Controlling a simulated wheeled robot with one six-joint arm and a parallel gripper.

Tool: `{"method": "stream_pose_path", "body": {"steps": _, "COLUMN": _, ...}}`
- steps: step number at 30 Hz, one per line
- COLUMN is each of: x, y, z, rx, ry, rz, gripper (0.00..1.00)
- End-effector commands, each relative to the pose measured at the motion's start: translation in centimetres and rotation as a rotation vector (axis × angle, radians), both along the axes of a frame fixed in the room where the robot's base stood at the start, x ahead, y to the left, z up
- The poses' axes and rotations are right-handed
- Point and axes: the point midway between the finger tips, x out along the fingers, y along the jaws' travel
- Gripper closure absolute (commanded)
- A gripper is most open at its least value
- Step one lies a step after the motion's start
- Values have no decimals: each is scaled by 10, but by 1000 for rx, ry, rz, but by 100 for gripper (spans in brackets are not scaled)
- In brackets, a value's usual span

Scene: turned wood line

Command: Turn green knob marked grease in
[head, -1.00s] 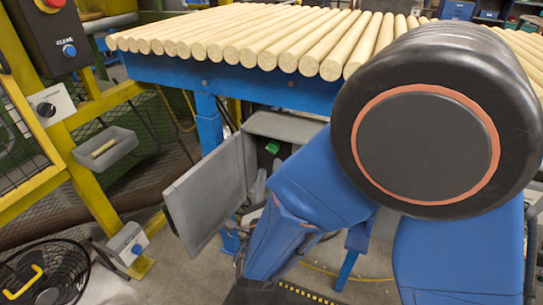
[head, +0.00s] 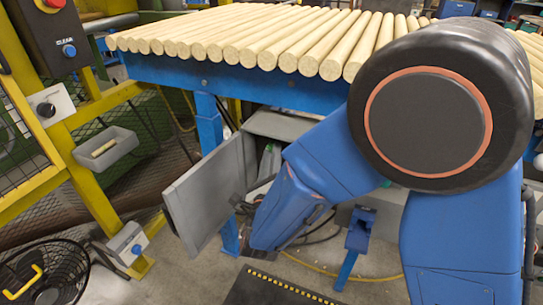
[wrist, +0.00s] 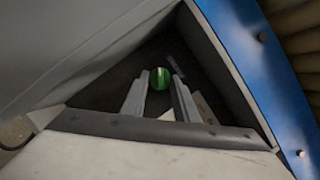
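The green knob (wrist: 160,78) shows in the wrist view, inside the dark interior of an open grey cabinet. No marking on it can be read. My gripper (wrist: 159,80) reaches into the cabinet with two grey fingers apart. One fingertip is on each side of the knob, with a narrow gap seeming to show on both sides. Whether the tips are level with the knob in depth is hard to tell. In the head view my arm covers most of the cabinet opening, and I cannot make out the knob clearly.
The grey cabinet door (head: 206,195) stands open to the left. A blue table (head: 245,86) with wooden rods (head: 230,45) is above. A yellow frame (head: 93,190) with a grey bin (head: 105,150) and a fan (head: 45,275) are at the left.

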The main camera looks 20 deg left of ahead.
Motion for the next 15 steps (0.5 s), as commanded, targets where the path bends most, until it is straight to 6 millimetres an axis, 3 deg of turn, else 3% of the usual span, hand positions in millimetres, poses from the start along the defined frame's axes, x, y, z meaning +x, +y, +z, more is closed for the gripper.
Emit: {"method": "stream_pose_path", "body": {"steps": 15, "x": 0, "y": 2, "z": -2, "rx": 122, "ry": -10, "rz": 1, "gripper": 95}}
